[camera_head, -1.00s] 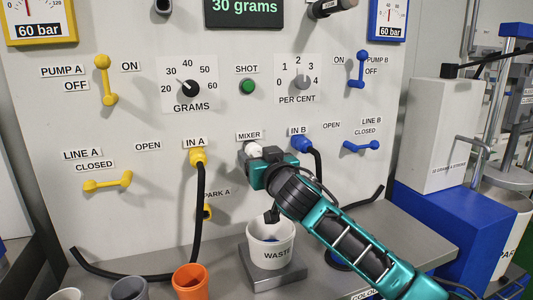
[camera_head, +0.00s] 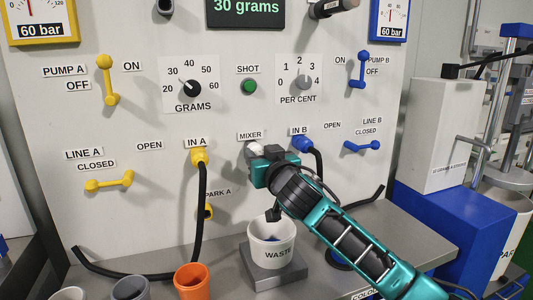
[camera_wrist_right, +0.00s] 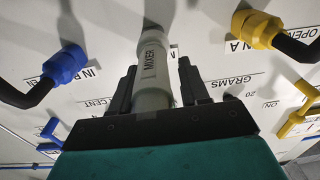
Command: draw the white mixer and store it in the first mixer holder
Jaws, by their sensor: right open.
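The white mixer (camera_head: 254,148) sits below the MIXER sign (camera_head: 250,135) on the panel, partly hidden by my right gripper (camera_head: 264,154). In the right wrist view the mixer (camera_wrist_right: 152,75) is a pale tube with MIXER lettering, pointing at my palm. My right gripper (camera_wrist_right: 158,88) is open, with one finger on each side of the tube. I cannot tell whether the fingers touch it. My left gripper is not in view. I cannot make out a mixer holder.
The yellow IN A connector (camera_head: 199,156) and blue IN B connector (camera_head: 302,144) flank the mixer, each with a black hose. A white WASTE bucket (camera_head: 272,253) stands below my right arm. An orange cup (camera_head: 191,278) and a grey cup (camera_head: 130,289) stand front left.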

